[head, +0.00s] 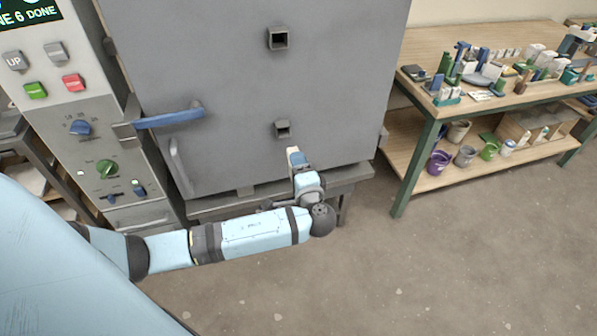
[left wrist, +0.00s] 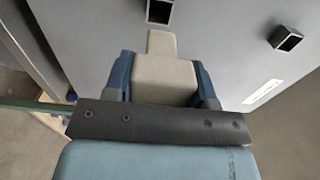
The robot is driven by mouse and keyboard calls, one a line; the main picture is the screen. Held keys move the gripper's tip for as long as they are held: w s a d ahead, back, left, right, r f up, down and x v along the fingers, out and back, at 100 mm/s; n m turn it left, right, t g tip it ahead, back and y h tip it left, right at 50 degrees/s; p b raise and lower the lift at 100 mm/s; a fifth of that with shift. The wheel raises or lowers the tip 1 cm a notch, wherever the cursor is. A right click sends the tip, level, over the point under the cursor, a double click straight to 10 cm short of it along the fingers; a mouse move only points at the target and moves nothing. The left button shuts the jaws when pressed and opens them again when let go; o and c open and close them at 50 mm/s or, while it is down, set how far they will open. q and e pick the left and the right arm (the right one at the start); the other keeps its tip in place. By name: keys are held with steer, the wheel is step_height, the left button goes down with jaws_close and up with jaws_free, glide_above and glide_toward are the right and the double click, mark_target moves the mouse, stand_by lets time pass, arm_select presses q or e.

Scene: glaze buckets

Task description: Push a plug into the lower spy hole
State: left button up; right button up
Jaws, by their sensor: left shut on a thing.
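The grey kiln door shows two square spy holes, the upper one (head: 278,38) and the lower one (head: 283,129). My left gripper (head: 296,166) is just below the lower hole and shut on a cream plug (head: 293,150). In the left wrist view, the plug (left wrist: 164,75) sits between the blue fingers, its narrower end pointing towards the lower hole (left wrist: 159,12). The plug appears apart from that hole and outside it. The other hole (left wrist: 287,40) shows at the right there. My right gripper is not in view.
A blue door handle (head: 170,118) sticks out left of the holes. The control panel (head: 85,130) stands further left. A wooden bench (head: 425,45) with tools and pots stands at the right. The floor between is clear.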

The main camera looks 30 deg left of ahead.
mark_target(290, 148)
arm_select(q)
steer(key=b+x, duration=0.1)
steer(key=x, duration=0.5)
steer(key=shift+b, duration=0.4)
steer(key=shift+a, duration=0.1)
steer(key=shift+w+a, duration=0.15)
steer(key=shift+a, duration=0.1)
steer(key=shift+w+a, duration=0.1)
stand_by(0.4)
steer(key=shift+w+a, duration=0.1)
steer(key=shift+w+a, duration=0.45)
steer(key=shift+a, duration=0.1)
steer(key=shift+w+a, duration=0.1)
